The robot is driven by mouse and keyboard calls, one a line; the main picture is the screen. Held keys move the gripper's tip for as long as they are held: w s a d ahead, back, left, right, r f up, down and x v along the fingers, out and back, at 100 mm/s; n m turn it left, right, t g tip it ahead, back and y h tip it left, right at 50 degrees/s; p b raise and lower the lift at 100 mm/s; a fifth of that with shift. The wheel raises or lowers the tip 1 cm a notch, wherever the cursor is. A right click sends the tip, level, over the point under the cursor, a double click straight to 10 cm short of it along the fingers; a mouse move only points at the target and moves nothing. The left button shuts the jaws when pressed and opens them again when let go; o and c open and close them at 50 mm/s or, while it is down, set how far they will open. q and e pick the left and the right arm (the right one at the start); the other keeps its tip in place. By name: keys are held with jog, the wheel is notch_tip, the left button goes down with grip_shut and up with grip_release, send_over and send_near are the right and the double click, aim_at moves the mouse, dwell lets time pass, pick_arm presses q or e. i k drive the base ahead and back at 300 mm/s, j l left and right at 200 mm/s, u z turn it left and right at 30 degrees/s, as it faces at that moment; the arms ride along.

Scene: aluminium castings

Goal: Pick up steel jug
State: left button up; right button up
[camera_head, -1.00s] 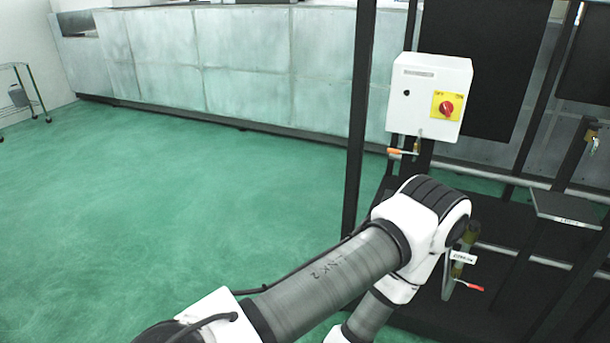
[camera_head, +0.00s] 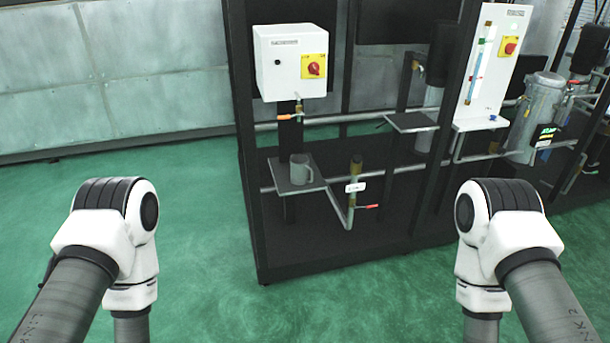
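A grey jug (camera_head: 301,168) with a handle on its left stands upright on a small grey shelf plate (camera_head: 291,185) of the black rack, below the white switch box. It looks like the steel jug. Both my arms show at the lower left and lower right, with their elbows raised and the lower links going down out of the frame. Neither gripper is in view. The jug stands apart from both arms, farther away and between them.
A white box (camera_head: 290,62) with a red knob hangs above the jug. A pipe with a red-handled valve (camera_head: 366,206) is right of it. Another empty shelf plate (camera_head: 411,122) and a metal tank (camera_head: 540,108) stand farther right. Green floor (camera_head: 200,240) is clear in front.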

aim_at(299, 166)
jog(key=j, duration=0.2)
jog(key=i+j+z, duration=0.15)
jog(key=i+j, duration=0.15)
jog(key=i+j+z, duration=0.1)
jog(key=i+j, duration=0.3)
jog(key=i+j+z, duration=0.15)
jog(key=i+j, duration=0.25)
jog(key=i+j+z, duration=0.1)
jog(key=i+j, duration=0.25)
jog(key=i+j+z, duration=0.15)
jog(key=i+j, duration=0.15)
jog(key=j, duration=0.25)
jog(key=i+j+z, duration=0.1)
jog(key=i+j, duration=0.2)
jog(key=j, duration=0.2)
